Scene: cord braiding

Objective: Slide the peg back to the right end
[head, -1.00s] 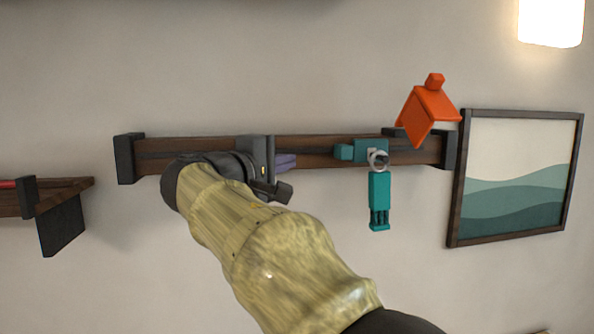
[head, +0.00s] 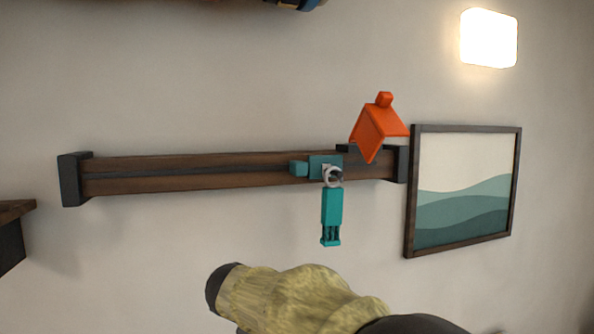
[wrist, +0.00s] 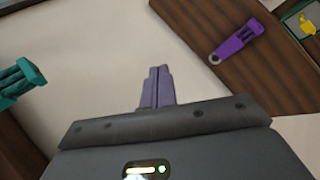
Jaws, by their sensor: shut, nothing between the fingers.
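The teal peg (head: 325,167) sits on a long dark wooden rail (head: 200,172) on the wall, right of its middle and short of the right end block (head: 402,164). A metal ring (head: 332,176) hangs from the peg and carries a teal fob (head: 331,208). My gripper (wrist: 157,86) shows its purple fingers shut together and empty in the wrist view. They are apart from the teal fob, part of which shows at the left edge there (wrist: 18,82). In the head view my arm is below the rail and the fingers are hidden.
An orange house-shaped piece (head: 379,128) is by the rail's right end. A framed picture (head: 464,227) hangs to the right. A dark shelf (head: 10,235) is at far left. The wrist view shows a purple fob (wrist: 235,40) on brown wood. The rail left of the peg is clear.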

